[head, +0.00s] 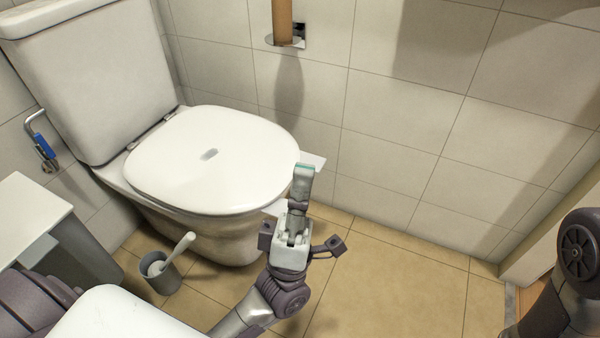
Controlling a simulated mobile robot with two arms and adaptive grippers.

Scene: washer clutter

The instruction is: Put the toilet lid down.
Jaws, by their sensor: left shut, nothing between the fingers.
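The white toilet (205,232) stands against the tiled wall at the left. Its lid (212,155) is down and lies flat over the bowl, with a small grey mark near its middle. The tank (95,85) rises behind it. My left gripper (303,172) is shut and empty, pointing away from me, just right of the lid's front edge. It appears apart from the lid. My right gripper is out of view; only part of my right arm shows at the right edge.
A toilet brush in a grey holder (160,271) stands on the floor near the toilet base. A white-topped cabinet (30,215) is at the left. A paper roll holder (287,32) is on the wall. The tan floor (400,280) at the right is clear.

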